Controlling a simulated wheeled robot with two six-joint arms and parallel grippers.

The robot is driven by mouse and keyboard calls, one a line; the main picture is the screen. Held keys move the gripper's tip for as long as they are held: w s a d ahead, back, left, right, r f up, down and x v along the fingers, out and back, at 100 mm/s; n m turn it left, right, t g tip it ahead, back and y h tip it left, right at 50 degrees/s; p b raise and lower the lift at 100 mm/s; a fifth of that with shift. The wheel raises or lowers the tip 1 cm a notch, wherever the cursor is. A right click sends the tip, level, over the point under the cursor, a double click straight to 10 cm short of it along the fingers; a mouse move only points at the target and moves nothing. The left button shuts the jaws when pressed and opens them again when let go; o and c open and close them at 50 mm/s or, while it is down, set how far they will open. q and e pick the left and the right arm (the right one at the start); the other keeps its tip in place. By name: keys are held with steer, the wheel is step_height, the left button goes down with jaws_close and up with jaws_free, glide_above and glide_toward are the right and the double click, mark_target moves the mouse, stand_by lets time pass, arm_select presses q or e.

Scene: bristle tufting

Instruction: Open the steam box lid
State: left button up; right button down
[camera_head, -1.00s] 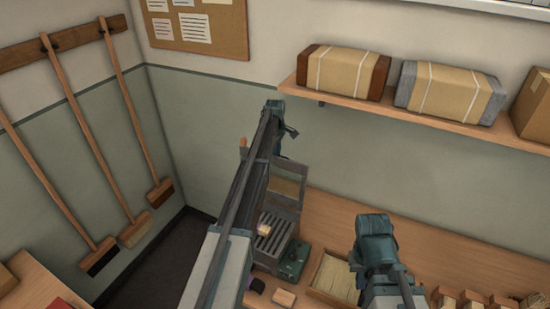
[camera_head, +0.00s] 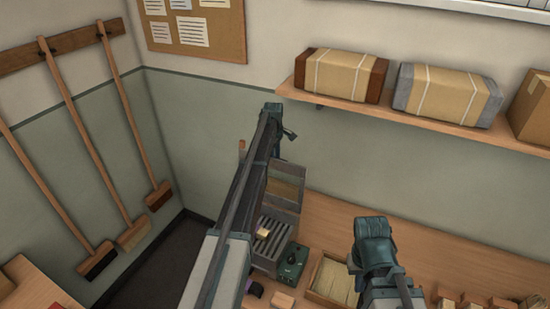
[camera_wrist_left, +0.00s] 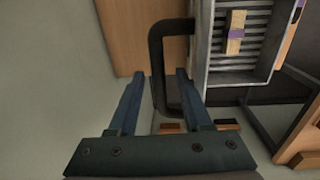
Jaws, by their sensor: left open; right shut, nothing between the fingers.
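The steam box (camera_head: 266,254) sits on the bench, partly hidden by my left arm. Its slatted inside shows, with a small block (camera_head: 263,233) on the slats. A framed panel that looks like its lid (camera_head: 286,192) stands raised at the back. A dark bent bar (camera_wrist_left: 157,65) runs between the open fingers of my left gripper (camera_wrist_left: 156,82); contact is unclear. My right gripper (camera_head: 374,240) is shut and empty above the bench.
A green control unit (camera_head: 292,262) stands right of the steam box. A wooden tray of bristles (camera_head: 330,280) and several small blocks (camera_head: 470,300) are on the bench (camera_head: 430,255). A shelf (camera_head: 420,120) with boxes is above. Brooms hang at left.

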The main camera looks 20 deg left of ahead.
arm_select(q)
steer(key=shift+r, duration=0.15)
steer(key=r+p, duration=0.7)
steer(key=shift+s+r, duration=0.15)
steer(key=shift+s, duration=0.15)
